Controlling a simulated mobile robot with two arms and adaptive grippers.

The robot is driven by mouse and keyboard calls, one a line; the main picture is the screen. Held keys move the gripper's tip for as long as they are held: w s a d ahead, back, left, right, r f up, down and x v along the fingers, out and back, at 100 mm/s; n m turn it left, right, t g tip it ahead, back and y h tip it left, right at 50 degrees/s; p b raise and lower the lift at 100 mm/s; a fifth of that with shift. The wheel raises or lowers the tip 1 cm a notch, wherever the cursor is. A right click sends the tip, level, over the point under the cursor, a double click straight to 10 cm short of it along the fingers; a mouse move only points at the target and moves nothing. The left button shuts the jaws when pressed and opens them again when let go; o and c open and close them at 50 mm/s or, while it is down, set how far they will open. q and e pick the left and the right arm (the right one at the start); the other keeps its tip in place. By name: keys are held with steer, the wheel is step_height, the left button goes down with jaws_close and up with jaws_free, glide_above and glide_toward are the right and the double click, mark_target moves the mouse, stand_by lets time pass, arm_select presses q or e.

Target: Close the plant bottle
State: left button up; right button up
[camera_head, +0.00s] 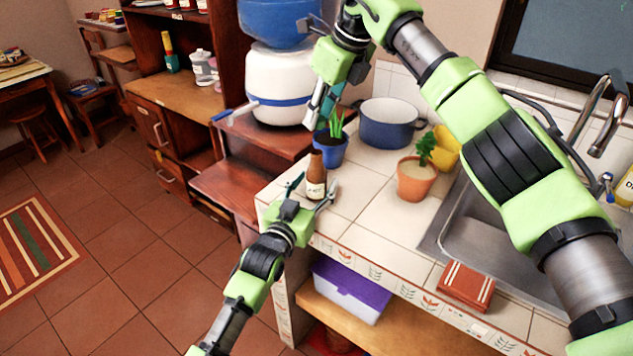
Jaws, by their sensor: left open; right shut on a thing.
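The brown bottle (317,171) with a pale label stands upright on the white tiled counter, near its left front corner. My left gripper (314,189) is open, with its fingers on either side of the bottle's lower part; I cannot tell whether they touch it. My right gripper (323,112) is above and slightly right of the bottle's top, pointing down. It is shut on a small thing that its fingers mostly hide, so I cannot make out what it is. No cap shows on the bottle's neck.
A blue pot with a green plant (331,150) stands close behind the bottle. A terracotta pot (415,183), a yellow pot (447,150) and a blue cooking pot (388,127) stand to the right. A white and blue water dispenser (285,85) is behind. The sink (490,240) is at right.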

arm_select(q)
steer(key=shift+w+d, duration=0.25)
steer(key=shift+w, duration=0.35)
steer(key=shift+c, duration=0.4)
jaws_close()
arm_select(e)
glide_above(316, 152)
steer(key=shift+s+d+f, duration=0.1)
steer(key=shift+d+f, duration=0.05)
steer(key=shift+f, duration=0.7)
steer(key=shift+s+d+f, duration=0.1)
steer(key=shift+s+f, duration=0.05)
steer(key=shift+f, duration=0.65)
steer(key=shift+s+d+f, duration=0.1)
steer(key=shift+d+f, duration=0.05)
steer(key=shift+f, duration=0.7)
steer(key=shift+f, duration=0.85)
steer(key=shift+f, duration=0.6)
